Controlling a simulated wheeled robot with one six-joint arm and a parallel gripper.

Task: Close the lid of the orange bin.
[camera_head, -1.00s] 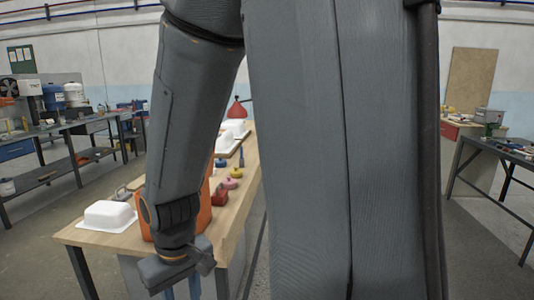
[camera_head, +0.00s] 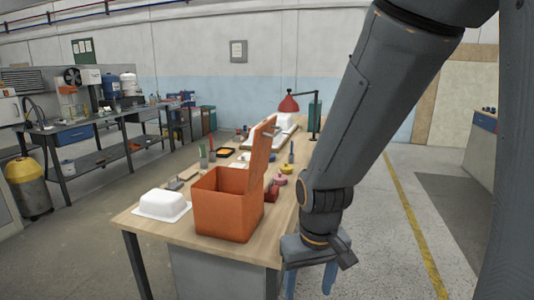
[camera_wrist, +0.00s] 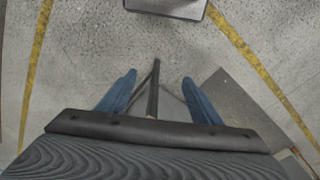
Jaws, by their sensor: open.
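The orange bin (camera_head: 222,209) stands on the near end of the wooden workbench in the head view. Its lid (camera_head: 262,152) is raised, standing steeply up from the bin's right side. My gripper (camera_head: 308,280) hangs to the right of the bin, beyond the bench's right edge, pointing down. The bin is not in the wrist view.
A white tub shell (camera_head: 163,204) lies left of the bin on the bench (camera_head: 150,228). Small coloured items, a red lamp (camera_head: 288,104) and another white shell stand farther back. The floor to the right is open, with a yellow line.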

